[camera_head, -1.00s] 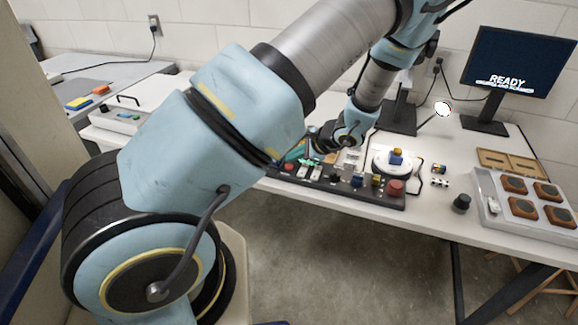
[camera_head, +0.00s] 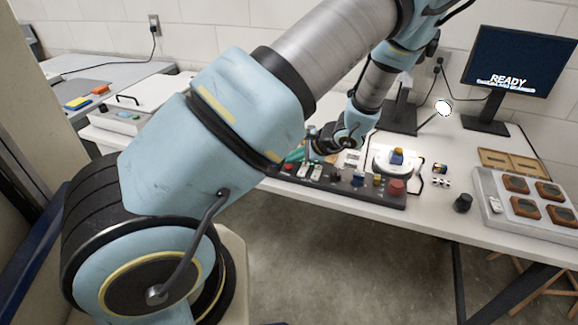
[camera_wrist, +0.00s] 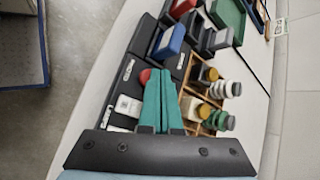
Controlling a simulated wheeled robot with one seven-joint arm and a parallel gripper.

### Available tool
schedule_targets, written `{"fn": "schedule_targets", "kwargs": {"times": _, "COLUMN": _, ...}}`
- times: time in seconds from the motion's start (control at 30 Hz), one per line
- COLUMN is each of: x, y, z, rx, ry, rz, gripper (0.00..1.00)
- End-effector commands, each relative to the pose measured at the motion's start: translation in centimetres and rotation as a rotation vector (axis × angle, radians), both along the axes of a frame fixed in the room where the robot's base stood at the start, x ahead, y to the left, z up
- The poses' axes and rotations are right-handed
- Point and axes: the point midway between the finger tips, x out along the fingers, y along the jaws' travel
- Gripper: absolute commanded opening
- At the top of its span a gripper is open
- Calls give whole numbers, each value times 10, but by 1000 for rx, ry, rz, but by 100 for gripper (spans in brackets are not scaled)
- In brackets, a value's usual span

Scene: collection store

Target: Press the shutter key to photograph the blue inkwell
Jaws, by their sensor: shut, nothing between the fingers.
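A dark control panel (camera_head: 335,186) along the table's front edge carries several coloured keys. I cannot read which is the shutter key. My gripper (camera_wrist: 156,72) has teal fingers, closed together and empty, over the panel's left part. In the wrist view the fingertips are beside a red round button (camera_wrist: 145,76); contact is unclear. A white key (camera_wrist: 128,106) lies left of the fingers, and a blue key (camera_wrist: 168,41) is farther up.
A monitor (camera_head: 508,65) reads "READY" above a smaller unclear line. A wooden tray (camera_wrist: 189,108) of small bottles lies right of the fingers in the wrist view. A grey box (camera_head: 525,205) with several dark-topped pads stands at right. A black knob (camera_head: 462,203) stands near the front edge.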

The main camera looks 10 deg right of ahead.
Motion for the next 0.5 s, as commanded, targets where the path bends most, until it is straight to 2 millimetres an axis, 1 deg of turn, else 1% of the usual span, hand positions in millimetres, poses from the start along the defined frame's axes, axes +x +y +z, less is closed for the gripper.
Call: {"fn": "schedule_targets", "kwargs": {"times": 0.5, "x": 0, "y": 0, "z": -6, "rx": 0, "ry": 0, "rz": 0, "gripper": 0}}
